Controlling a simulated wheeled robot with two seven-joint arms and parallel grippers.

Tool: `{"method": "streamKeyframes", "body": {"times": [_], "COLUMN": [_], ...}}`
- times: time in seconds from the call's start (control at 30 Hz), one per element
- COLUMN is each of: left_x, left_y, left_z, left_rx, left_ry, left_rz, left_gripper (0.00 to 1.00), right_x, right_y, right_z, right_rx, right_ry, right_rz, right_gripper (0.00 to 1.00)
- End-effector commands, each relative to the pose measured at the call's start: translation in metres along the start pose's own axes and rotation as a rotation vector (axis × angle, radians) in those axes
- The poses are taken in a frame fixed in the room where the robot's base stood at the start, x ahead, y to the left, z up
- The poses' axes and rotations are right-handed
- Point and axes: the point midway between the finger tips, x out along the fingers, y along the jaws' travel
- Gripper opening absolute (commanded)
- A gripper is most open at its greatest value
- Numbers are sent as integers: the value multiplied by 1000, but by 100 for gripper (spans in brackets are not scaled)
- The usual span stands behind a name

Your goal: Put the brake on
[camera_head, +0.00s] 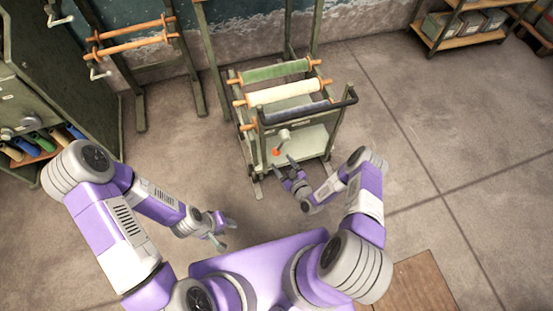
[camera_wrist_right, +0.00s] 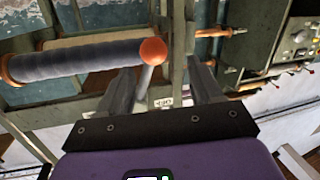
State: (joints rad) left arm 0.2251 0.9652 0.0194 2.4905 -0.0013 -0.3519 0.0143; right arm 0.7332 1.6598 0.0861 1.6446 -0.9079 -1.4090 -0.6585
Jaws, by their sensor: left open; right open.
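A lever with an orange ball knob (camera_head: 276,152) is on the near side of the green cart (camera_head: 258,165), low under the black push handle. In the right wrist view the orange knob (camera_wrist_right: 153,51) tops a pale grey stem, between and beyond the fingers as seen there. My right gripper (camera_head: 285,168) is open and empty, close in front of the knob; whether it touches the stem I cannot tell. It also shows in the right wrist view (camera_wrist_right: 163,88). My left gripper (camera_head: 227,236) is open and empty, low over the floor, left of the cart.
The cart carries green, cream and blue rolls (camera_head: 286,92) on orange-ended bars. A black handle (camera_head: 349,95) juts at its near right. A rack with orange bars (camera_head: 130,34) and a green cabinet (camera_head: 35,100) stand left. Floor right of the cart is clear.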

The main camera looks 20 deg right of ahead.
Motion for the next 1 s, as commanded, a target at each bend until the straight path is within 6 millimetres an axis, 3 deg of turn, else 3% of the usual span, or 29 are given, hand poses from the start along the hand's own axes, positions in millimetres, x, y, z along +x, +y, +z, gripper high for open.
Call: {"method": "streamKeyframes", "body": {"times": [0.03, 0.23, 0.7, 1.0], "left_x": [9, 16, 34, 34], "left_y": [-3, -6, -13, -13], "left_z": [0, -1, -2, -2], "left_rx": [0, 1, 1, 1], "left_ry": [0, 1, 1, 0], "left_rz": [0, 0, 0, 0], "left_gripper": [43, 43, 43, 43], "right_x": [-1, 4, 67, 71], "right_y": [1, 5, 8, 8], "right_z": [11, 12, 4, 2], "right_rx": [-24, -70, -69, -67], "right_ry": [38, 109, 107, 105], "right_rz": [19, 47, 46, 46], "right_gripper": [65, 65, 65, 65]}}
